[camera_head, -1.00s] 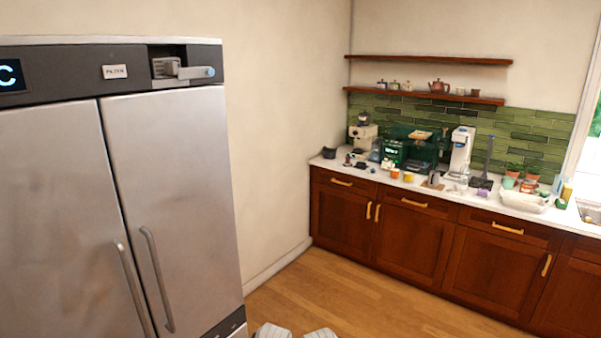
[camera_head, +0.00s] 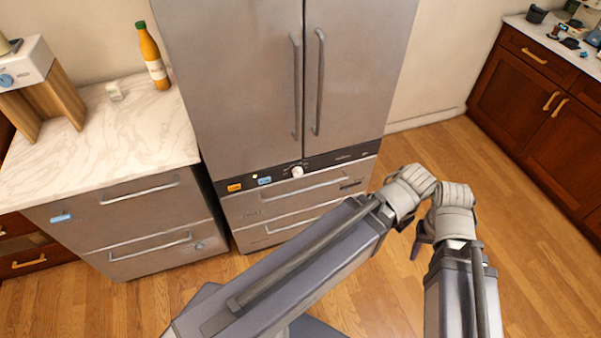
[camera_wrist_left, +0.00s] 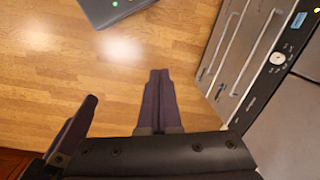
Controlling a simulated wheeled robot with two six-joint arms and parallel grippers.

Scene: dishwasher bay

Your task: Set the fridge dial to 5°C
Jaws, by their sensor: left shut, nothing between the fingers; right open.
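The white round dial (camera_head: 297,172) sits on the dark control strip (camera_head: 330,160) of the steel fridge (camera_head: 230,80), below its two doors. Its setting is too small to read. The dial also shows at the right in the left wrist view (camera_wrist_left: 278,58).
An orange label (camera_head: 235,187) and a blue label (camera_head: 265,181) are on the strip left of the dial. Drawers with bar handles (camera_head: 300,190) are below. A marble-topped counter (camera_head: 100,150) with a bottle (camera_head: 153,58) stands left. Wooden floor (camera_head: 520,230) is clear at right.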

